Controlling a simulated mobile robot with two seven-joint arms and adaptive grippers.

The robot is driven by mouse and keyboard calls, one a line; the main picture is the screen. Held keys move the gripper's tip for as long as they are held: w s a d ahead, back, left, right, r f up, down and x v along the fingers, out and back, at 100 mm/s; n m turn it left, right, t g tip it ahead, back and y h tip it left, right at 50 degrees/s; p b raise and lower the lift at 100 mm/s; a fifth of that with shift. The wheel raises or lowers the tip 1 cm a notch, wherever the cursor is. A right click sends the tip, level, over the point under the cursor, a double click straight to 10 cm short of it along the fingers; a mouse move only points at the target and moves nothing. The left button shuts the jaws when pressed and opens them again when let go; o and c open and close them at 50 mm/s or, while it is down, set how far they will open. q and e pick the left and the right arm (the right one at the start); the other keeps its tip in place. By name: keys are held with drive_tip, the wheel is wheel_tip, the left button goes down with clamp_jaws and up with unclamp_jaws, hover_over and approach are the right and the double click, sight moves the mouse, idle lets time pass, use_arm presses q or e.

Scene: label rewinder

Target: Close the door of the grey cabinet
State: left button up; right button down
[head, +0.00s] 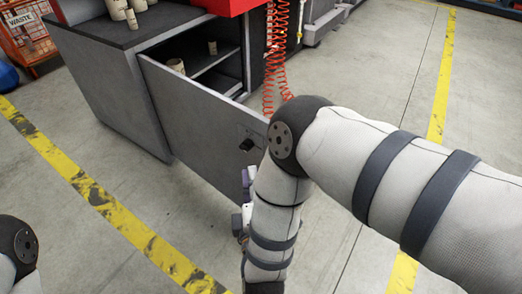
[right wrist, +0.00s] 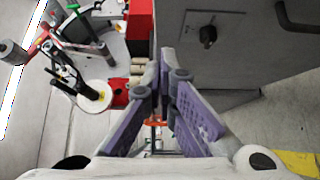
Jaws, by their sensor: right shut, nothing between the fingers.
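The grey cabinet (head: 105,85) stands at the upper left in the head view. Its door (head: 190,115) is open and swung outward, showing the shelves inside. A black knob (head: 247,144) sits near the door's free edge. In the right wrist view the door panel (right wrist: 245,65) fills the upper right, with its black knob (right wrist: 208,36). My right gripper (right wrist: 165,72) is shut and empty, its tips close to the door panel; contact cannot be told. In the head view it shows only partly beside my forearm, near the door's free edge. My left gripper is out of view.
Cardboard cores (head: 117,9) stand on the cabinet's dark top, beside a red box (head: 222,5). Smaller cores sit inside the cabinet. A red coiled hose (head: 275,60) hangs behind the door. Grey floor with yellow lines (head: 100,195) lies open in front.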

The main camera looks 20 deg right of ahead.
drive_tip(key=d+b+x, duration=0.2)
drive_tip(key=d+x, duration=0.1)
drive_tip(key=x, duration=0.9)
drive_tip(key=shift+f, duration=0.1)
